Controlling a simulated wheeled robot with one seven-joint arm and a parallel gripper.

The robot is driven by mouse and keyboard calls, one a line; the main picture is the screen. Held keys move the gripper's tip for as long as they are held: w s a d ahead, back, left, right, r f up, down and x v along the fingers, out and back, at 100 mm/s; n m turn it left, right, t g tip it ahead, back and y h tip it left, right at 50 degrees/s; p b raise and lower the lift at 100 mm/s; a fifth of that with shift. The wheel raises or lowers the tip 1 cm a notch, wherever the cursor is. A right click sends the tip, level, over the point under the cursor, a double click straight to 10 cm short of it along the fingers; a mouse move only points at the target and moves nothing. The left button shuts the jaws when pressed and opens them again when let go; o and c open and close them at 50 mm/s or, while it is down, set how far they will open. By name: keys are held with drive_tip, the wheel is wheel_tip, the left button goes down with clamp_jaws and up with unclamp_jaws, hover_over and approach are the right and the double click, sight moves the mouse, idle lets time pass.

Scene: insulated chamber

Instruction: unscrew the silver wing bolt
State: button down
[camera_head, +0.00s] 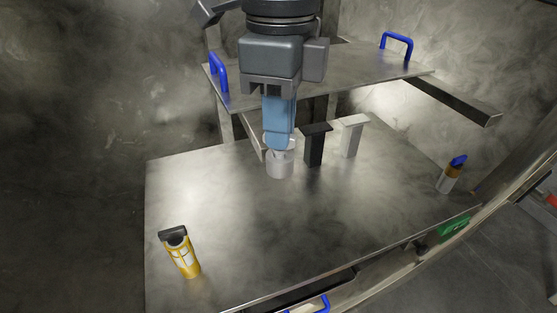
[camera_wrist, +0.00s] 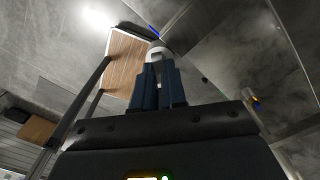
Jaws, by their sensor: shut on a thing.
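My gripper (camera_head: 279,147) points down with its blue fingers shut on the silver wing bolt (camera_head: 266,143), at the back middle of the metal table. Only pale edges of the bolt show beside the fingertips. A pale round cylinder (camera_head: 280,165) stands on the table directly under the fingertips. I cannot tell where the bolt ends and the cylinder begins. In the wrist view, the dark blue fingers (camera_wrist: 158,66) close around a whitish rounded piece (camera_wrist: 157,49). The bolt's thread is hidden.
A black T-shaped piece (camera_head: 314,148) and a pale T-shaped piece (camera_head: 351,138) stand close to the right of my gripper. A raised metal plate (camera_head: 350,72) with blue handles lies behind. A yellow bottle (camera_head: 183,256) is front left; a blue-topped bottle (camera_head: 449,178) is right. The table middle is clear.

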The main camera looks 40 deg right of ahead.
drive_tip(key=shift+r+p, duration=0.9)
drive_tip(key=shift+r, duration=1.6)
